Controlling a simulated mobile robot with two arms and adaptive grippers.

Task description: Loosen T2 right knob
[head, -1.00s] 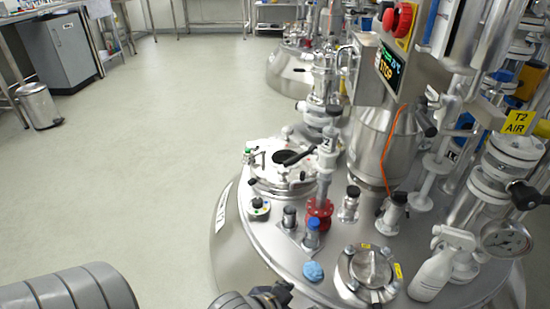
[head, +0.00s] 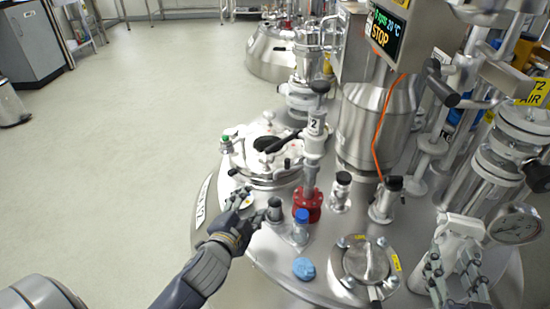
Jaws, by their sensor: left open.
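The T2 vessel top (head: 255,246) is steel. I cannot tell which is the right knob. My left gripper (head: 250,208) is open and empty, low over the vessel's near left edge, short of the hatch. Its fingers partly cover a small round dish. My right gripper (head: 452,270) is at the lower right, in front of the white spray bottle (head: 461,225); whether it touches the bottle is unclear.
The control screen (head: 383,33) overhangs.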

